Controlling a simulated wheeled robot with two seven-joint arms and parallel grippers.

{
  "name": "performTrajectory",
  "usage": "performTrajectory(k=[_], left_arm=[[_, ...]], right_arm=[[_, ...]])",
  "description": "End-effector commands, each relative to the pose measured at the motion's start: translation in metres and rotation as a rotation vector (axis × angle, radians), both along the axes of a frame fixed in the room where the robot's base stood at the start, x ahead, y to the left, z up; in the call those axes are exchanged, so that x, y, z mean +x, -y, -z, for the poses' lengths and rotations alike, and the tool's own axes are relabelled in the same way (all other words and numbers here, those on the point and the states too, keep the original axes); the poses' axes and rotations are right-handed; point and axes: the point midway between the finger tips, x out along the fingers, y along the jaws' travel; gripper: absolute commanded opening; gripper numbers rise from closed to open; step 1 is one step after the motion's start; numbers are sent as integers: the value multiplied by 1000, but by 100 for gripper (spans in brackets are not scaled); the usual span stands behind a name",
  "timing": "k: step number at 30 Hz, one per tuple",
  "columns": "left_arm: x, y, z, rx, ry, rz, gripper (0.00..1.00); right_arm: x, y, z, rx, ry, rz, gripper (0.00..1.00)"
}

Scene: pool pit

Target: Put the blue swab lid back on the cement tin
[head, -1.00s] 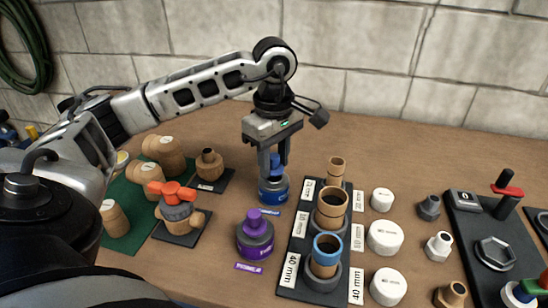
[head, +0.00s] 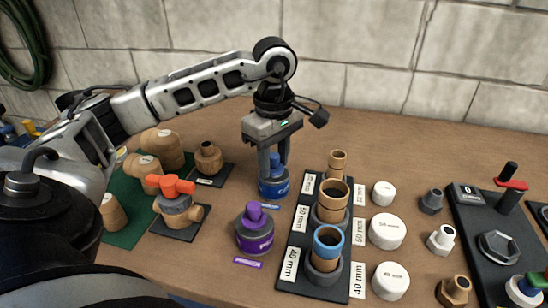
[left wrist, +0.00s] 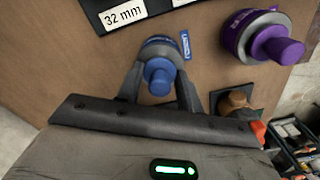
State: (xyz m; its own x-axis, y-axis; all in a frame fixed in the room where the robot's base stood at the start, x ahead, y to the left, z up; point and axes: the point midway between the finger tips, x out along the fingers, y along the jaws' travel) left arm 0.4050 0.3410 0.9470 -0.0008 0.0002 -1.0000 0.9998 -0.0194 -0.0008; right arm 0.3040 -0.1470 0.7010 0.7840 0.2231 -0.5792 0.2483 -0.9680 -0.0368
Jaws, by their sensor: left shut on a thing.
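The cement tin (head: 274,187) is a short blue can standing on the wooden bench. The blue swab lid (head: 276,162) sits at the top of the tin, its knob between my left fingers. My left gripper (head: 275,163) points straight down and is shut on the lid's knob. In the left wrist view the blue lid (left wrist: 159,77) is between the fingertips, over the grey and blue tin (left wrist: 160,50). Whether the lid is fully seated on the rim cannot be told. My right gripper is not in view.
A purple tin (head: 254,232) with a purple lid stands just in front. A black rack (head: 292,270) with upright pipes is close on the right. An orange-handled valve (head: 174,200) stands to the left. White caps (head: 387,232) lie beyond the rack.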

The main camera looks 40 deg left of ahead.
Motion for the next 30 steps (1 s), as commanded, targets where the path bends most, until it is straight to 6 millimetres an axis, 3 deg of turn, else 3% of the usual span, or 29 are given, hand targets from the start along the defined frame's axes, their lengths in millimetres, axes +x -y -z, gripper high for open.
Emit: performTrajectory(k=[1,6,7,9,15,17,30], left_arm=[[0,0,1,0,0,0,22],[0,0,1,0,0,0,22],[0,0,1,0,0,0,45],[0,0,1,0,0,0,62],[0,0,1,0,0,0,62],[0,0,1,0,0,0,79],[0,0,1,0,0,0,80]], right_arm=[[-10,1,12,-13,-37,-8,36],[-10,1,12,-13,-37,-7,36],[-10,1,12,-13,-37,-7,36],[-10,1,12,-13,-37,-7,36],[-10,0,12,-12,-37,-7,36],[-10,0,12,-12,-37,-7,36],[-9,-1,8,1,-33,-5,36]])
